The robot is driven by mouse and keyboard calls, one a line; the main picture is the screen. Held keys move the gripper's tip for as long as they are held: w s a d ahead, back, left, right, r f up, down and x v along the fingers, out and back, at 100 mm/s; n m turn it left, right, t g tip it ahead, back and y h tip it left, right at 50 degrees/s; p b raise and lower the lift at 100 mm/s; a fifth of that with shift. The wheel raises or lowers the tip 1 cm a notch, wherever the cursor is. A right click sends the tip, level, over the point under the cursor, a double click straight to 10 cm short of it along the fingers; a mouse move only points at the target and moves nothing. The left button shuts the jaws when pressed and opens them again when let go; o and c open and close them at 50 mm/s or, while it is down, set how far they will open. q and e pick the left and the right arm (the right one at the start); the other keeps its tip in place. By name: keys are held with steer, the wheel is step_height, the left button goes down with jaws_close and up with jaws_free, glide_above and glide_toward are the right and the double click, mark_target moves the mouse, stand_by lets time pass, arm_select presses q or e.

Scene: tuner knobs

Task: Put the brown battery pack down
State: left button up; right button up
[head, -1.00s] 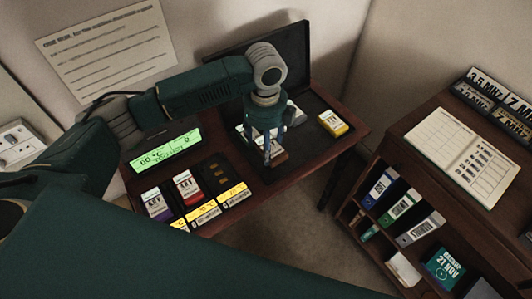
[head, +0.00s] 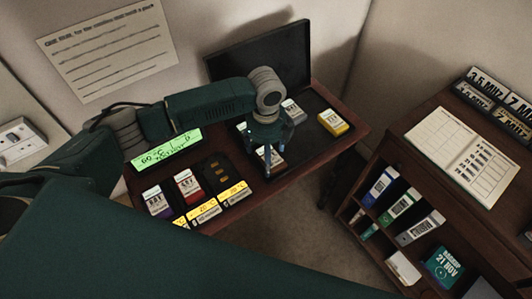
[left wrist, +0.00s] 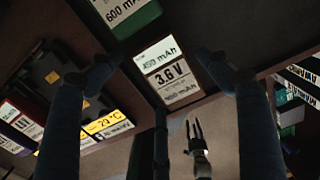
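The brown battery pack (head: 272,153) lies at the front edge of the black open case on the desk, its white label facing up. In the left wrist view the label of this pack (left wrist: 170,72) reads 3.6 V. My left gripper (head: 268,149) is directly above it, pointing down. In the left wrist view the fingers of my left gripper (left wrist: 160,75) stand on both sides of the pack with gaps, so it is open. The fingers partly hide the pack in the head view. My right gripper cannot be made out.
The case's raised lid (head: 275,55) stands behind my arm. A charger with a purple pack (head: 157,203), a red pack (head: 187,187) and an empty bay (head: 216,170) is at left. A bookshelf (head: 385,155) stands right.

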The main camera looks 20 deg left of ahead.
arm_select(q)
step_height(320, 180, up, 12)
steer(key=b, duration=0.1)
steer(key=shift+r, duration=0.2)
stand_by(0.4)
steer(key=shift+s+f, duration=0.1)
stand_by(0.4)
